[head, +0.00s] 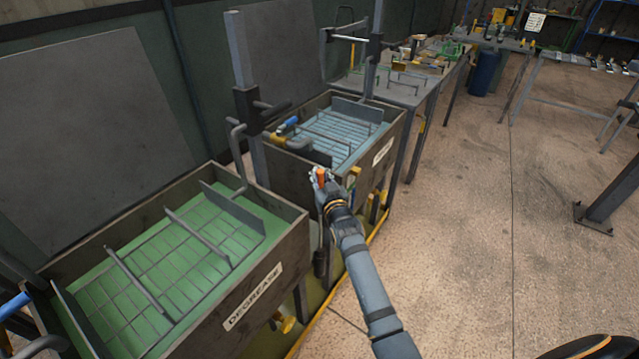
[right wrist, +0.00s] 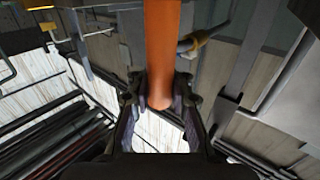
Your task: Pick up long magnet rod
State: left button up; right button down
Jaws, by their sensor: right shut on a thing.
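My right gripper (head: 322,186) is beside the outer side of the blue-lined tank, near its front corner. In the right wrist view the gripper (right wrist: 160,100) is shut on an orange cylindrical grip (right wrist: 161,50), which looks like the handle of the long magnet rod. In the head view only a small orange-red part of it (head: 320,174) shows at the fingers. A thin dark rod with a thick black end (head: 320,263) shows below the hand; I cannot tell whether it joins the held handle. My left gripper is not in view.
A green tank labelled DEGREASE (head: 290,222) stands at the left. The blue-lined tank (head: 393,135) stands behind it, with a grey post (head: 242,60) between. A grey table (head: 415,92) with fixtures is farther back.

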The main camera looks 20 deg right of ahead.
notch_tip(320, 180, up, 7)
jog(key=shift+r, duration=0.1)
dwell(0.8)
